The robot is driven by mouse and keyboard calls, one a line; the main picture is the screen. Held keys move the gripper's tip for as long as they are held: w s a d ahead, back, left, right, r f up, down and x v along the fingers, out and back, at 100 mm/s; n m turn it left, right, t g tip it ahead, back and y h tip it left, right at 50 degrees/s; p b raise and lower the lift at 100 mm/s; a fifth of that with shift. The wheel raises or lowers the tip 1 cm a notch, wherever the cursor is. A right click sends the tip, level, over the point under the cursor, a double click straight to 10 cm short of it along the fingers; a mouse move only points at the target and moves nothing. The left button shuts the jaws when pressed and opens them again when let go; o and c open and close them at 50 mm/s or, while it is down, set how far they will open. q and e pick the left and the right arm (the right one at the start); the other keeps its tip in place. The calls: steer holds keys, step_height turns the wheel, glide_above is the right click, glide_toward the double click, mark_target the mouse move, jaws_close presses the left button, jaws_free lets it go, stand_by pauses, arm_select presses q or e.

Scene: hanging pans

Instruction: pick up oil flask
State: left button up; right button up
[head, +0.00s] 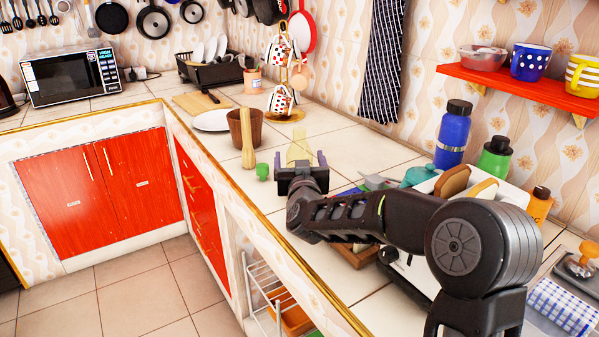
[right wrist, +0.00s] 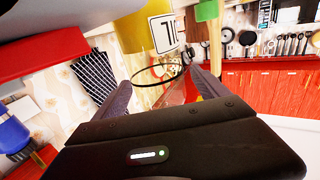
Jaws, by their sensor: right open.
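A pale yellow, translucent flask (head: 298,150), which looks like the oil flask, stands on the counter. My right gripper (head: 301,159) is just in front of it in the head view and hides its lower part. In the right wrist view a yellow body with a white label (right wrist: 144,32) shows beyond my right gripper (right wrist: 158,86), apparently the same flask. The right fingers are spread apart with nothing clearly held between them. I cannot tell how far the flask is from the fingertips. My left gripper is not in view.
A mug rack (head: 285,75) is behind. A blue bottle (head: 453,135) and a green bottle (head: 495,157) stand right, beyond my arm.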

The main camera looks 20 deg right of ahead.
steer(key=shift+c, duration=0.2)
steer(key=c, duration=1.6)
steer(key=shift+r, duration=0.2)
step_height(320, 180, up, 10)
steer(key=shift+f+p, duration=0.1)
steer(key=shift+p, duration=0.95)
